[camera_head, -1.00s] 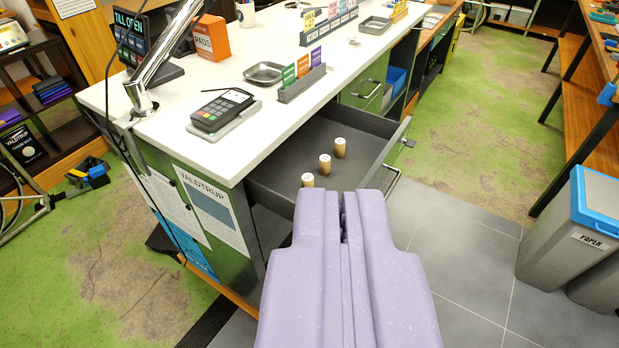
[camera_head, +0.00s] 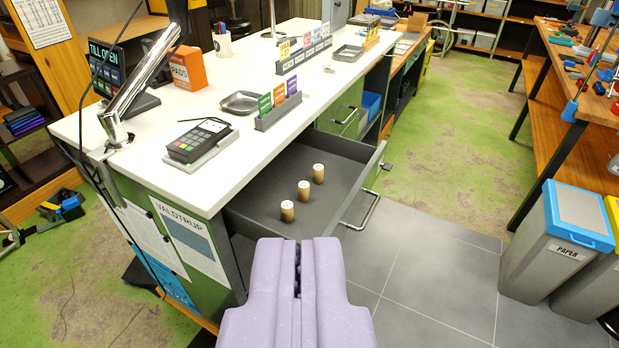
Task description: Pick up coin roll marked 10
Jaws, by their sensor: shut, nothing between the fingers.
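Three small tan coin rolls with white tops stand upright in a slanting row in the open grey drawer (camera_head: 262,190). The near roll (camera_head: 287,211), the middle roll (camera_head: 303,190) and the far roll (camera_head: 318,173) are too small for me to read any marks on their tops. My lilac gripper (camera_head: 298,243) is shut and empty. In the picture it lies just below the drawer's near end and the near roll, touching none of the rolls.
The white counter (camera_head: 190,140) above the drawer holds a card terminal (camera_head: 198,140), a metal tray (camera_head: 240,102) and a card rack (camera_head: 278,110). The drawer handle (camera_head: 364,212) sticks out on the right. A paper bin (camera_head: 560,240) stands far right. Grey floor between is clear.

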